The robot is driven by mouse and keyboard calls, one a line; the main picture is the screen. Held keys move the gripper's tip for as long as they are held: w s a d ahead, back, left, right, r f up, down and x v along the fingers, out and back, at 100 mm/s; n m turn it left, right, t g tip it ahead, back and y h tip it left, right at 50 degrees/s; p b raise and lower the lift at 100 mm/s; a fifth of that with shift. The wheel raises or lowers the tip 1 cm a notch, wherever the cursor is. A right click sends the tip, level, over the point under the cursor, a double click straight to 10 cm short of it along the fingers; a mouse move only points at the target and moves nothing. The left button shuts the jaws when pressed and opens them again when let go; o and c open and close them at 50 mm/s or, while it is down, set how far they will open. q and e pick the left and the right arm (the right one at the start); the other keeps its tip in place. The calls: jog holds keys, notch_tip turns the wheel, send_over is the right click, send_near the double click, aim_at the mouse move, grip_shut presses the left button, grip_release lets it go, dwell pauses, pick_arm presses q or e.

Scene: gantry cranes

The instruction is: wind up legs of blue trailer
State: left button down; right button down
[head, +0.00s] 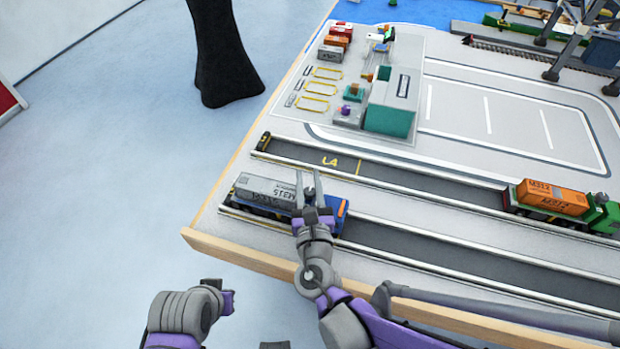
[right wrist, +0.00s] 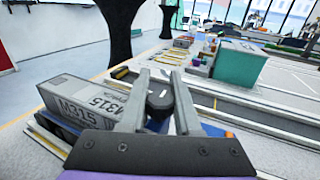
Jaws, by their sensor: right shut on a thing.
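The blue vehicle (head: 341,213) stands in the near lane at the left, bearing a grey container (head: 268,189) marked M315. The container also shows in the right wrist view (right wrist: 72,102). My right gripper (head: 308,176) reaches over the vehicle just right of the container. In the right wrist view its fingers (right wrist: 161,75) lie on both sides of a dark round knob (right wrist: 160,97) and are shut on it. The trailer's legs are hidden.
A teal and grey building (head: 391,103) stands behind the lanes. The table's wooden edge (head: 230,248) runs along the near left. The near lane is clear to the right.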

dwell(0.4)
jog(key=c, duration=0.6)
grip_release()
jog(key=s+d, duration=0.1)
jog(key=s, duration=0.9)
jog(key=shift+s+p, duration=0.4)
jog(key=shift+p, duration=0.05)
